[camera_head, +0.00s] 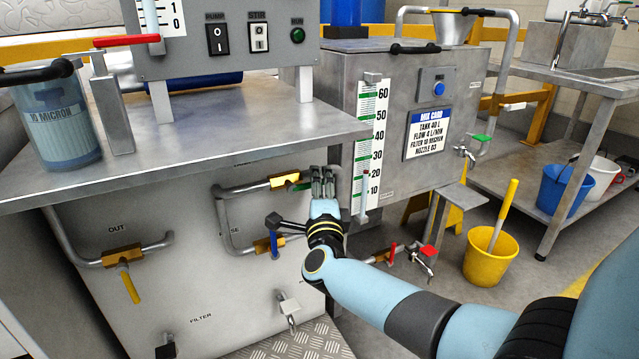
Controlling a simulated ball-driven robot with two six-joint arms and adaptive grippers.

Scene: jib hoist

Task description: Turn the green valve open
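A brass valve (285,180) sits on the upper pipe of the grey cabinet front. A green handle (302,186) shows at its right end, partly hidden by my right gripper. My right gripper (323,178) is at that handle's right side, with its fingers pointing up. The fingers look close together; I cannot tell whether they touch or hold the handle. Another green handle (481,138) is on the side of the mixing tank at the right.
A blue-handled valve (270,245) is below, left of my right wrist. A yellow-handled valve (124,256) is further left. The metal worktop (220,135) overhangs the pipes. A level gauge (368,150) stands right of my gripper, and a yellow bucket (490,258) on the floor.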

